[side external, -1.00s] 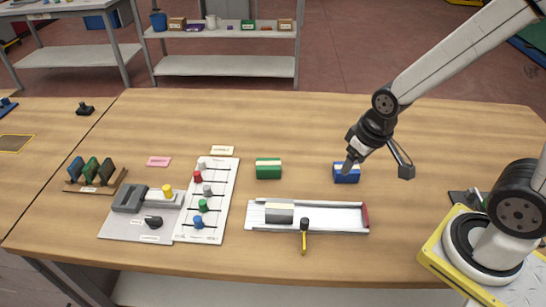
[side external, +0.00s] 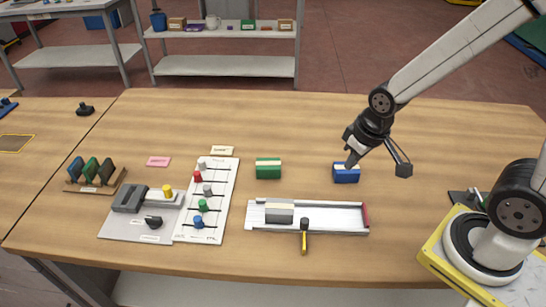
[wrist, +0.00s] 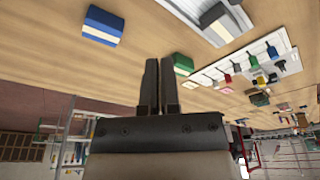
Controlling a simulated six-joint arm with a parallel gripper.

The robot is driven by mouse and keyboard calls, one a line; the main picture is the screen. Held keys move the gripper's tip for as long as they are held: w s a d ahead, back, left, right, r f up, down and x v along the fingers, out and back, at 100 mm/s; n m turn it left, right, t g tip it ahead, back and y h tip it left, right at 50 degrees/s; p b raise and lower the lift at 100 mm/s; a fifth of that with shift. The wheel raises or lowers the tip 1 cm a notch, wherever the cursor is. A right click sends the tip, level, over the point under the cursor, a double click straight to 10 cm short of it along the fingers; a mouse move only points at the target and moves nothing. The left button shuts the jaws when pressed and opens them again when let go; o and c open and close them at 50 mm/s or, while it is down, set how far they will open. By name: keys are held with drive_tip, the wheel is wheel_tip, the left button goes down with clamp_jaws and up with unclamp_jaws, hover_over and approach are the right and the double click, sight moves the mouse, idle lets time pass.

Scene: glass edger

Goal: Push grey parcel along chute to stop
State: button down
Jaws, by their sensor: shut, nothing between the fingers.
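The grey parcel (side external: 279,214) with a pale band lies in the left part of the white chute (side external: 335,216). A red stop (side external: 365,215) closes the chute's right end. The parcel (wrist: 213,14) and the chute (wrist: 258,46) also show at the top right of the wrist view. My gripper (side external: 350,164) is behind and right of the parcel, apart from it, and overlaps the blue parcel's top in the side view. In the wrist view my gripper's fingers (wrist: 160,62) are together with nothing between them.
A blue parcel (side external: 346,174) and a green parcel (side external: 268,169) stand behind the chute. A yellow-and-black handle (side external: 304,240) sits at the chute's front edge. A white board with coloured knobs (side external: 213,217) lies left of the chute. The table behind the parcels is clear.

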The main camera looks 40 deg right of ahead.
drive_tip(key=w+a+f+n+g, duration=0.1)
drive_tip(key=w+a+n, duration=0.3)
drive_tip(key=w+a, duration=0.4)
drive_tip(key=n+g, duration=0.2)
drive_tip(key=n, duration=0.3)
approach(260, 215)
drive_tip(key=w+a+r, duration=0.2)
drive_tip(key=a+r, duration=0.1)
drive_tip(key=shift+w, duration=0.25)
wheel_tip(260, 215, down, 10)
drive_tip(key=shift+r, duration=0.15)
drive_tip(key=shift+s+d, duration=0.1)
drive_tip(key=shift+d, duration=0.05)
drive_tip(key=shift+s+d, duration=1.3)
